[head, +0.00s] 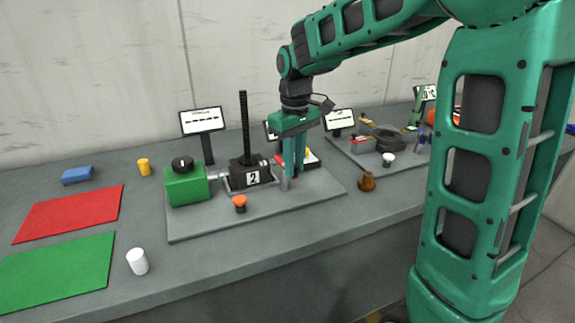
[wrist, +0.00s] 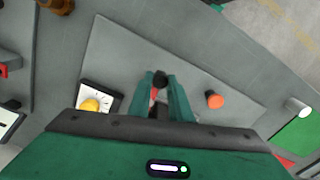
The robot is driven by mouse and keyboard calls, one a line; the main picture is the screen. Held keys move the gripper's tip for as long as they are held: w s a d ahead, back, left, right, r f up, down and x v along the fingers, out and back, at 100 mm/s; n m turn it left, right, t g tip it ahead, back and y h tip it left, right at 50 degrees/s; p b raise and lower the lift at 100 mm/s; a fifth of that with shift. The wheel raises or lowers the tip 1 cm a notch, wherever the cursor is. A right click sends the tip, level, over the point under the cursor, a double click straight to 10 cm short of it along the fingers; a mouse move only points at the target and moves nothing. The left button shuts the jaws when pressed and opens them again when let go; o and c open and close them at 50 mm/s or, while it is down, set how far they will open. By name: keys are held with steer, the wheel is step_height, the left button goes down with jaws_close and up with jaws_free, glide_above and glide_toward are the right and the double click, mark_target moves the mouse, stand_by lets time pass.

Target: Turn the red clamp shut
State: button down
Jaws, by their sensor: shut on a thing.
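My gripper (head: 290,176) points down over the grey baseplate, right of the black block marked 2. In the wrist view, its two green fingers (wrist: 160,88) are close together on a small part. A sliver of the red clamp (wrist: 154,94) shows between them, with a dark round end (wrist: 160,78) at the fingertips. The fingers hide most of the clamp, so its turn angle cannot be told. In the head view the clamp is hidden behind the fingers.
A green block (head: 186,188) with a black knob and an orange button (head: 239,201) share the baseplate (head: 205,225). A brown object (head: 366,181) stands right of the plate. A white cylinder (head: 137,261) stands front left.

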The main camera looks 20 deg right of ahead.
steer(key=shift+w+d+n, duration=0.3)
steer(key=shift+d+n, duration=0.3)
steer(key=shift+n, duration=0.75)
steer(key=shift+w+d+n, duration=0.25)
steer(key=shift+d+n, duration=0.3)
steer(key=shift+n, duration=0.85)
steer(key=shift+w+d+n, duration=0.3)
steer(key=shift+d+n, duration=0.3)
steer(key=shift+n, duration=0.75)
steer(key=shift+r, duration=0.1)
steer(key=c, duration=1.6)
jaws_free()
step_height(320, 180, up, 11)
steer(key=shift+w+f, duration=0.1)
steer(key=shift+f, duration=0.1)
